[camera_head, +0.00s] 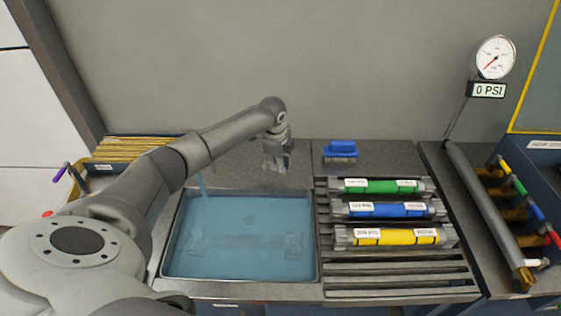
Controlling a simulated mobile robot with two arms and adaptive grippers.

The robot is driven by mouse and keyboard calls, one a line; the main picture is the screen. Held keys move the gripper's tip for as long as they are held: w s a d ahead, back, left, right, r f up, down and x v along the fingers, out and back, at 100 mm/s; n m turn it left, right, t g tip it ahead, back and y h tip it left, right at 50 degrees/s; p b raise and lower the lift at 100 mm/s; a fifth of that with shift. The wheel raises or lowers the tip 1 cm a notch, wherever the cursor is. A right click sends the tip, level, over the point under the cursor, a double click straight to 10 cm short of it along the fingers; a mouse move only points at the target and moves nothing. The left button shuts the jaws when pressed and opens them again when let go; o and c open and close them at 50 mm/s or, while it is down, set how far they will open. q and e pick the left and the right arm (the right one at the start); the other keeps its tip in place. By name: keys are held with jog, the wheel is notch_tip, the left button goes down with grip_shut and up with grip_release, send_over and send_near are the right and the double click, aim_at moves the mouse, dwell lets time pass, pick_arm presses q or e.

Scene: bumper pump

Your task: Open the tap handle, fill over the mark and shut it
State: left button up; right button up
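The sink basin (314,262) holds blue water (240,225) across its whole floor. The spout and tap handle cannot be made out; my arm covers that area. No fill mark can be made out on the basin wall. My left gripper (277,166) points down over the counter behind the basin's back right corner. Its fingers are small and dark, so its opening is unclear. My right gripper is out of view.
Green (383,186), blue (388,209) and yellow (394,236) labelled cylinders lie on a slatted rack (395,290) right of the basin. A blue brush (341,150) stands behind them. A gauge (495,57) reads 0 PSI above a grey tube (488,215) at the right.

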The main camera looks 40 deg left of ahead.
pick_arm(q)
jog(key=shift+o, duration=1.3)
notch_tip(320, 180, up, 12)
jog(key=s, duration=0.2)
jog(key=shift+s+d, duration=0.15)
jog(key=shift+s, duration=0.05)
jog(key=shift+f, duration=0.15)
dwell(5.4)
